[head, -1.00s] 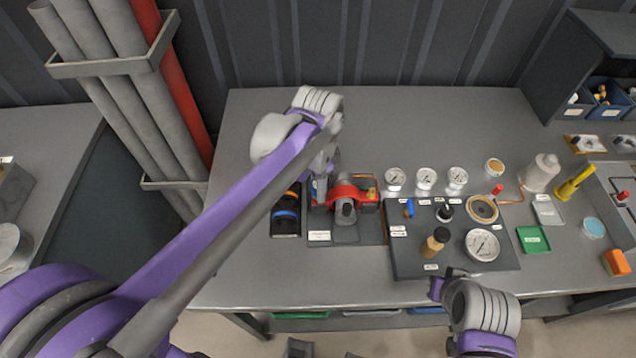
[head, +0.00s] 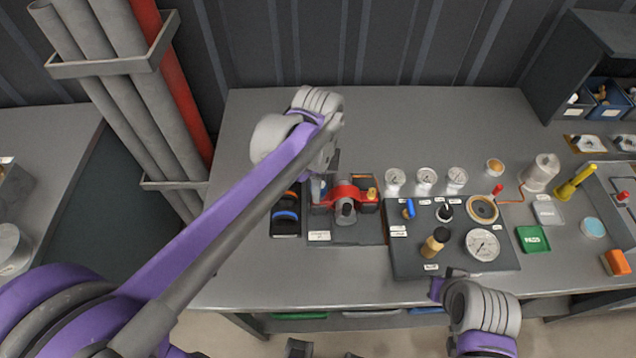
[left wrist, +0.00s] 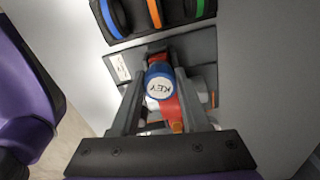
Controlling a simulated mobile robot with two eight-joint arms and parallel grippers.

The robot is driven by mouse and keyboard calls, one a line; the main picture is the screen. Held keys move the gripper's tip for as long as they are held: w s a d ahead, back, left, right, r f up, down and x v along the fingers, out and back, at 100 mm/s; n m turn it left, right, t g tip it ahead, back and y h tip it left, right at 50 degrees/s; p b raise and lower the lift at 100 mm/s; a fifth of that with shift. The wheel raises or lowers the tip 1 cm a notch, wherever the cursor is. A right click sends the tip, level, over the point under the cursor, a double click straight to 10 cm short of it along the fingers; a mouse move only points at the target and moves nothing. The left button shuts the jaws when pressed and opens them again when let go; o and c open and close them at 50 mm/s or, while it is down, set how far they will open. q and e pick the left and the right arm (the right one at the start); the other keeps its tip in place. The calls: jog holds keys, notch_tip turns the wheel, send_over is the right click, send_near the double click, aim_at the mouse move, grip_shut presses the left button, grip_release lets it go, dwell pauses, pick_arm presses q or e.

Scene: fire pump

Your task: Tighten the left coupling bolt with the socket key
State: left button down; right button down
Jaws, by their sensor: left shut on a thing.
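The socket key (left wrist: 160,84) has a round blue and white top marked KEY. My left gripper (left wrist: 160,76) is shut on it, with a finger on each side. In the head view this gripper (head: 322,182) is over the left side of the red coupling (head: 345,193) on the pump. The red coupling also shows below the key in the left wrist view (left wrist: 172,112). The key's lower end and the left coupling bolt are hidden, so I cannot tell whether they are engaged. My right gripper (head: 445,280) hangs by the table's front edge; its jaws are unclear.
A black holder (head: 286,222) with coloured rings stands left of the pump. A dark panel (head: 410,262) with gauges and knobs lies to the right. Several small gauges stand behind it.

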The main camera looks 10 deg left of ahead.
pick_arm(q)
jog(key=m, duration=0.4)
jog(key=shift+m, duration=0.3)
